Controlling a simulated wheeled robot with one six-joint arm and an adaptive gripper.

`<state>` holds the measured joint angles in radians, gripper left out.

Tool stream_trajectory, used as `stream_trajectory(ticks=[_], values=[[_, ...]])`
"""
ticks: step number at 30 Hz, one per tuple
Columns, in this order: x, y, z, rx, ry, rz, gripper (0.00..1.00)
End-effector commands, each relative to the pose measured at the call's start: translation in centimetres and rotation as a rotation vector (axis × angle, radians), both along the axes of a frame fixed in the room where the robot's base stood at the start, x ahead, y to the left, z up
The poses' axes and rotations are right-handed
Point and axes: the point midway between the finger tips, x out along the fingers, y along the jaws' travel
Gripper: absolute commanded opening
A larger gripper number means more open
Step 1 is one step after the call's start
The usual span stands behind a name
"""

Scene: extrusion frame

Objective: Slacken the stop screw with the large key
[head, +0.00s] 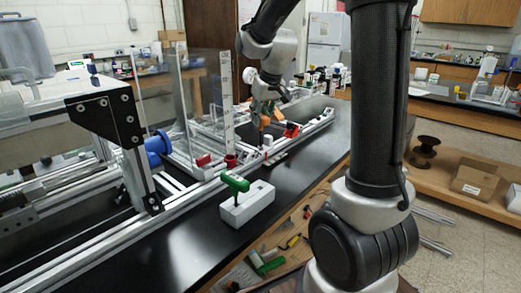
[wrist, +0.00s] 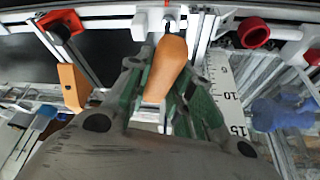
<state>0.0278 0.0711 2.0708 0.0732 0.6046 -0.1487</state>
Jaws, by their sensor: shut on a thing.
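My gripper (wrist: 163,88) is shut on an orange-handled key (wrist: 168,58); its green-padded fingers sit on both sides of the handle. The key's far end points at a pale fitting (wrist: 152,22) on the frame rail in the wrist view. I cannot tell whether its tip is seated there, and the stop screw itself cannot be made out. In the head view my gripper (head: 264,112) is over the far part of the frame, with the orange handle (head: 265,122) below it. A green T-handled key (head: 236,181) stands upright in a pale block (head: 247,205) on the black bench.
A red round knob (wrist: 253,32) and a white ruler (wrist: 228,85) are right of the key, beside a blue part (wrist: 285,112). An orange bracket (wrist: 73,86) is at left. A clear upright panel (head: 192,100) stands left of my arm. Tools lie in a drawer (head: 278,258) below.

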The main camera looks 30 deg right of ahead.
Motion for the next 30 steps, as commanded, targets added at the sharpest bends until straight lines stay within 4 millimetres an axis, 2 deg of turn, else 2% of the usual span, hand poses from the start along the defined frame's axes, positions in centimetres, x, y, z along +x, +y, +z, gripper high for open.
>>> stream_trajectory(ticks=[7,19,30], values=[[0.0,0.0,0.4,0.000,0.001,0.001,0.00],[0.0,0.0,2.9,-0.001,-0.001,0.002,0.00],[0.0,0.0,3.1,-0.001,-0.001,0.002,0.00]])
